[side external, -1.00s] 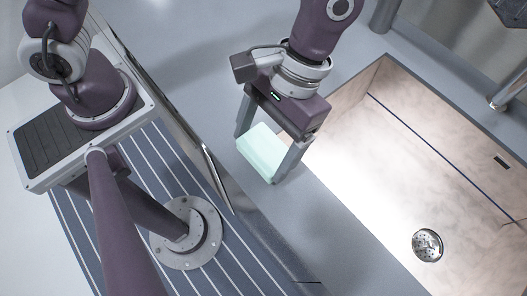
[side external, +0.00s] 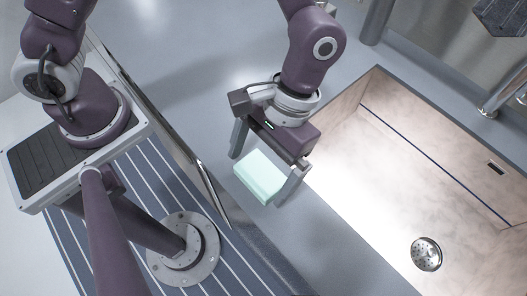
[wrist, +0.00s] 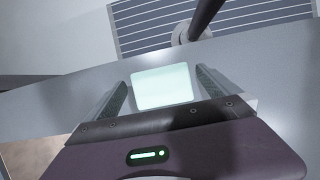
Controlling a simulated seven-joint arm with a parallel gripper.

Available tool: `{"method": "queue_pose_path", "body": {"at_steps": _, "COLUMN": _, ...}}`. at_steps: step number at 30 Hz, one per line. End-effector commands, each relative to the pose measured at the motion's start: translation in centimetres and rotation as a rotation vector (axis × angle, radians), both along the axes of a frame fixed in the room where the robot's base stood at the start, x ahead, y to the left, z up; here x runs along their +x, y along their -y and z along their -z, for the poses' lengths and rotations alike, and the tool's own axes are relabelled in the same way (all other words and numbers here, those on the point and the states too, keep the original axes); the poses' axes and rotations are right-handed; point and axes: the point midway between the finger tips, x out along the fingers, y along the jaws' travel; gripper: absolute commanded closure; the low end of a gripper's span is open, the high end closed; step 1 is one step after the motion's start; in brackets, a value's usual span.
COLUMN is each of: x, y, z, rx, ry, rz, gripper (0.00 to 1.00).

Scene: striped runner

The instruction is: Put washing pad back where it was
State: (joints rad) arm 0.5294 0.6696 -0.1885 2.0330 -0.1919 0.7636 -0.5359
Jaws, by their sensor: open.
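The washing pad (side external: 260,176) is a pale mint-green block on the grey counter, left of the sink. My gripper (side external: 257,178) is open, with one finger on each side of the pad. In the wrist view the pad (wrist: 162,87) shows between the two fingers of my gripper (wrist: 160,92), with a gap visible on both sides. I cannot tell whether the fingertips reach down to the counter.
A faucet (side external: 507,92) stands at the upper right. The striped runner (side external: 150,215) lies below the counter edge at left. The counter near the pad is clear.

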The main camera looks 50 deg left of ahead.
Motion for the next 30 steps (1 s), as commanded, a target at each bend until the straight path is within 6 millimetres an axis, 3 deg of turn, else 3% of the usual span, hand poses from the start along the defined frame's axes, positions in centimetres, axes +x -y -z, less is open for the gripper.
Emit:
{"method": "queue_pose_path", "body": {"at_steps": 6, "x": 2.4, "y": 0.1, "z": -5.4, "rx": -0.004, "ry": 0.008, "rz": -0.002, "gripper": 0.00}}
{"method": "queue_pose_path", "body": {"at_steps": 12, "x": 3.9, "y": 0.0, "z": -9.3, "rx": -0.001, "ry": 0.003, "rz": 0.000, "gripper": 0.00}}
{"method": "queue_pose_path", "body": {"at_steps": 22, "x": 4.5, "y": -0.4, "z": -10.9, "rx": -0.005, "ry": 0.014, "rz": -0.002, "gripper": 0.00}}
{"method": "queue_pose_path", "body": {"at_steps": 26, "x": 5.3, "y": -4.3, "z": -14.4, "rx": -0.048, "ry": 0.153, "rz": -0.012, "gripper": 0.00}}
{"method": "queue_pose_path", "body": {"at_steps": 30, "x": 4.2, "y": -11.5, "z": -19.1, "rx": -0.085, "ry": 0.414, "rz": -0.021, "gripper": 0.00}}
